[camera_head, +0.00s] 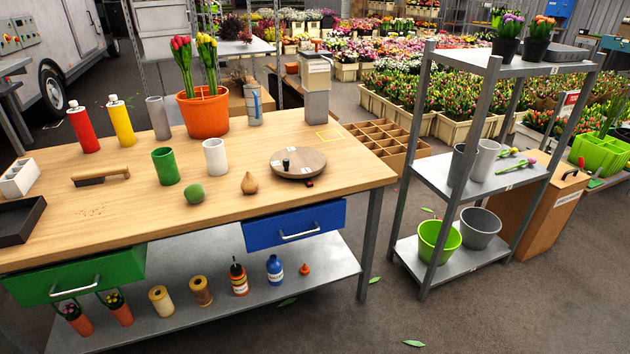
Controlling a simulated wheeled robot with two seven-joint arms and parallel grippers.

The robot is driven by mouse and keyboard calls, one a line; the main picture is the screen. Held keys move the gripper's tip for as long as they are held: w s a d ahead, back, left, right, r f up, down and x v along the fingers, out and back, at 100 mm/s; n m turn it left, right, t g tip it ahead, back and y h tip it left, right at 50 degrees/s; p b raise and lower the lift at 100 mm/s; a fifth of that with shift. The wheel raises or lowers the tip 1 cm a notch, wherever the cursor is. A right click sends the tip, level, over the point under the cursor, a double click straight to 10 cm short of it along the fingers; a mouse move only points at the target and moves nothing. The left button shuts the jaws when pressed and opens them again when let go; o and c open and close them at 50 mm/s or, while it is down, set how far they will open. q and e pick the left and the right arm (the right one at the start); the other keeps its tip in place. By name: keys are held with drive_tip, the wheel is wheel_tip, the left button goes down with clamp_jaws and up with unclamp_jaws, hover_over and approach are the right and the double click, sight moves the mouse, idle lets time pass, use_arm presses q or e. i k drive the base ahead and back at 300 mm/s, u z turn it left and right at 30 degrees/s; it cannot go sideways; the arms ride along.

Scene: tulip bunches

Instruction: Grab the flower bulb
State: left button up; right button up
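A small brown, onion-shaped flower bulb (249,183) stands upright on the wooden tabletop. It sits between a green ball (194,194) on its left and a round brown turntable (298,163) on its right, apart from both. Nothing covers it. Neither of my grippers shows in the head view.
The bulb is on a wooden table (340,178) with a white cup (215,156), a green cup (165,166) and an orange pot (203,111) of tulips behind it. A blue drawer (294,224) is below. The tabletop in front of the bulb is clear. A metal shelf (480,180) stands at right.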

sight(249, 185)
drive_tip(key=z, duration=0.45)
drive_tip(key=i, duration=1.7)
drive_tip(key=u, duration=2.9)
